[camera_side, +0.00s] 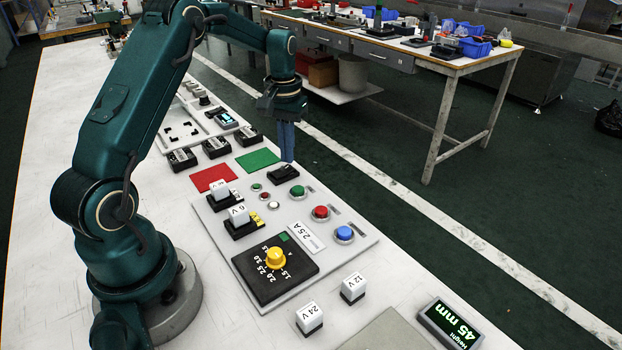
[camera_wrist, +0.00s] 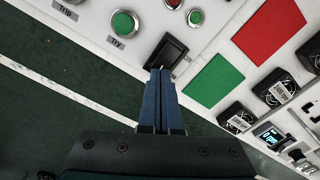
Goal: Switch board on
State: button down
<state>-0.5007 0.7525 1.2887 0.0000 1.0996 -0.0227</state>
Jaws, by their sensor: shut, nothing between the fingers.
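The board is a light grey panel (camera_side: 330,260) lying on the white bench. At its far end sits a black switch (camera_side: 284,174), which also shows in the wrist view (camera_wrist: 170,50) as a dark rocker in a black frame. My gripper (camera_side: 288,159) points down with its blue fingers shut and empty. In the wrist view its fingertips (camera_wrist: 160,71) are at the near edge of the switch. I cannot tell whether they touch it. The fingertips hide part of the switch's edge. Small green and red lamps (camera_wrist: 195,17) sit close to the switch.
Green (camera_side: 297,191), red (camera_side: 320,212) and blue (camera_side: 344,233) buttons line the board's right side. A yellow knob (camera_side: 276,257) sits at the near end. Green (camera_side: 258,160) and red (camera_side: 213,177) squares lie beyond the switch. White blocks and a height display (camera_side: 450,324) are nearer.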

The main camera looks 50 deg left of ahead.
aim_at(288, 168)
jog(key=shift+f, duration=0.9)
dwell(0.3)
jog(key=shift+r, duration=3.55)
